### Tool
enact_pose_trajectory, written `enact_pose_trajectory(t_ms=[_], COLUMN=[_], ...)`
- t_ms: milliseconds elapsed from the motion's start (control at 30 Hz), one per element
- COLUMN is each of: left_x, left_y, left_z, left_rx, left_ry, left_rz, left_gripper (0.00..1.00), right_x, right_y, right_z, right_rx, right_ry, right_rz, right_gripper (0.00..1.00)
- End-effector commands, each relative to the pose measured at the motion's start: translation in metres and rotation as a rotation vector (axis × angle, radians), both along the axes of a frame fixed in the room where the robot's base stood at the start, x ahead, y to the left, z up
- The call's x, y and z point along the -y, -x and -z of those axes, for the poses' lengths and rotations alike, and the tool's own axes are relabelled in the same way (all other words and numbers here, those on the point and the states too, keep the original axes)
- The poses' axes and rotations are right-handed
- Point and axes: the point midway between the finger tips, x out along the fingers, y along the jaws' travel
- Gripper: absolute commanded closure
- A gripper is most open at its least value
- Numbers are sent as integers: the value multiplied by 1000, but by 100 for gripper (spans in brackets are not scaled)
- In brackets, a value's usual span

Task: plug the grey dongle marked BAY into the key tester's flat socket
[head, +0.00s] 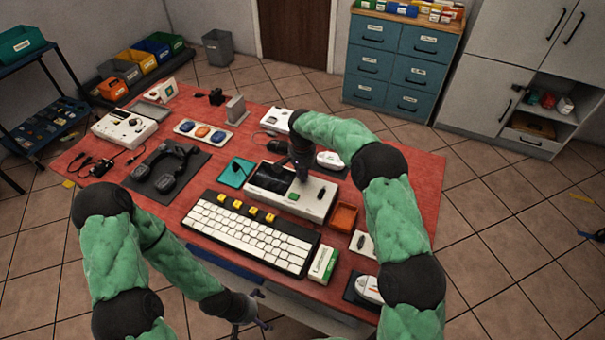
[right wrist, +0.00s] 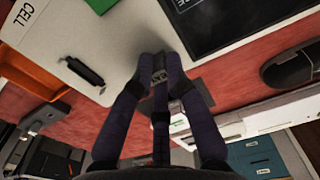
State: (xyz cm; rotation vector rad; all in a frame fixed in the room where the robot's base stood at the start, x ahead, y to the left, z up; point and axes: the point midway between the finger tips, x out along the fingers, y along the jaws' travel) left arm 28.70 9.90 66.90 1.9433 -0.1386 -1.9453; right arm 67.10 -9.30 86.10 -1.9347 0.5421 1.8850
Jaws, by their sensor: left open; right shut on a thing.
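The key tester (head: 284,203) is a pale box with a dark screen (head: 270,179) and a green square (head: 293,196), lying mid-table. In the right wrist view its pale top (right wrist: 125,35) shows a dark oblong fitting (right wrist: 85,71) near the word CELL. My right gripper (head: 301,176) is shut on a small grey piece, seen between the fingertips in the right wrist view (right wrist: 158,76). It is at the tester's far edge; its marking is unreadable, and I cannot tell whether it touches the tester. The flat socket is not clearly seen. My left gripper (head: 262,310) is open and empty at the table's front edge.
A keyboard (head: 248,232) lies in front of the tester. An orange tray (head: 344,217) stands to its right, a teal pad (head: 236,172) to its left. Headphones (head: 170,165) lie further left. Bare red table (head: 420,185) shows at the right.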

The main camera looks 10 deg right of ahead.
Motion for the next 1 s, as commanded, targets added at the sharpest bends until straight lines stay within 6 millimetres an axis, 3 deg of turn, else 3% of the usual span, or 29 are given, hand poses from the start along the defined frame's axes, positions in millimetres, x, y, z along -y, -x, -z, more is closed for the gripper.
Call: enact_pose_trajectory(t_ms=[267,300,367,767,1000], left_x=[0,0,0,0,0], left_y=[0,0,0,0,0], left_z=[1,1,1,1,1], left_rx=[0,0,0,0,0], left_ry=[0,0,0,0,0], left_rz=[0,0,0,0,0], left_gripper=[0,0,0,0,0], right_x=[0,0,0,0,-1], right_y=[1,1,1,0,1], right_z=[5,5,5,0,-35], right_rx=[-4,-4,-4,-1,1], right_ry=[1,1,1,0,0], right_rz=[-1,-1,-1,0,-1], right_gripper=[100,74,57,57,57])
